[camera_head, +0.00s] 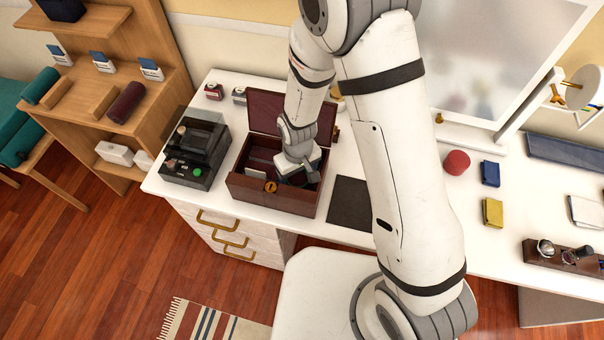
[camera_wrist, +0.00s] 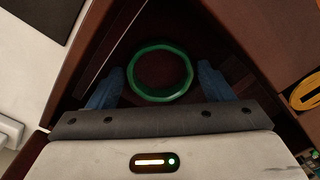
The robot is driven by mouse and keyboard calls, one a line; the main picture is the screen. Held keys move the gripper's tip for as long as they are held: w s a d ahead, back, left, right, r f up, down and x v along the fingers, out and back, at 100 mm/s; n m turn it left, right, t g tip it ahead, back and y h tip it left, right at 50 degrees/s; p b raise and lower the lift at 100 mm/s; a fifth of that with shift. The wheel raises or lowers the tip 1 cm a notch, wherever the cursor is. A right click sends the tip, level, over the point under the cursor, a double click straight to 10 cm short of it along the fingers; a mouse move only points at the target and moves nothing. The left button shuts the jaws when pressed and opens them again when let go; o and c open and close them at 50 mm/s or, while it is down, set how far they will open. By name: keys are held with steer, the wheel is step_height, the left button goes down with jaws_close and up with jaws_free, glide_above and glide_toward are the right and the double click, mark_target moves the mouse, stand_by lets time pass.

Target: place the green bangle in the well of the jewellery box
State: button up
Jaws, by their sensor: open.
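The jewellery box (camera_head: 247,192) is dark red-brown wood with its lid raised, standing on the white dressing table. My gripper (camera_head: 298,176) reaches down into the box from above. In the wrist view the green bangle (camera_wrist: 134,82) lies flat inside the box, on a dark floor. The blue fingers of my gripper (camera_wrist: 160,86) are spread, one on each side of the bangle and apart from it. In the head view my gripper and the box wall hide most of the bangle.
A dark case with a clear cover (camera_head: 195,150) stands left of the box. A dark mat (camera_head: 350,203) lies to its right. A red round item (camera_head: 456,163), a blue box (camera_head: 490,173) and a yellow box (camera_head: 492,212) stand further right. A round brass-coloured fitting (camera_head: 270,187) is on the box front.

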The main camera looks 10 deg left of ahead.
steer(key=shift+r, duration=0.1)
step_height(320, 180, up, 12)
steer(key=shift+b, duration=0.35)
steer(key=d+r+m+t, duration=0.1)
steer(key=d+r+m, duration=0.3)
steer(key=d+r, duration=0.75)
steer(key=s+d+r+m+t, duration=0.1)
steer(key=s+d+r+m, duration=0.1)
steer(key=d, duration=0.4)
steer(key=s+d+r+m+t, duration=0.1)
steer(key=s+d+r+m, duration=0.1)
steer(key=s+d+r, duration=0.2)
steer(key=s+d, duration=0.2)
steer(key=d, duration=0.1)
steer(key=shift+r, duration=0.15)
steer(key=shift+w, duration=0.1)
